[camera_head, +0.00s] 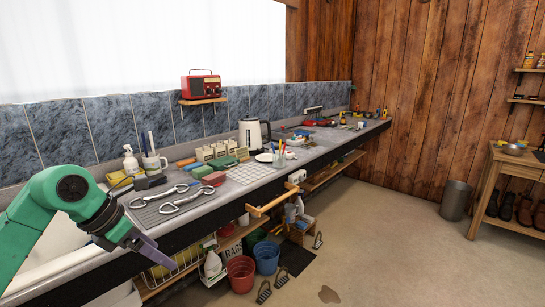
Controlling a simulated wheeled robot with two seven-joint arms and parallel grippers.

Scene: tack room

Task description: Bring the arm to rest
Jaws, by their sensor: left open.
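My left arm (48,205), green with dark joints, comes in from the left edge and bends down over the near end of the workbench. My left gripper (150,250) is open and empty, with a purple finger pointing down and right. It hangs in front of the bench's front edge, apart from the metal bits on the top. Part of its jaws is hidden by the wrist. My right gripper is out of view.
The long workbench (240,193) holds metal bits (183,202), boxes, a kettle (253,132) and tools. A red bucket (241,275) and a blue bucket (267,258) stand below. A wooden bar (272,201) sticks out from the bench front. The floor to the right is mostly clear.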

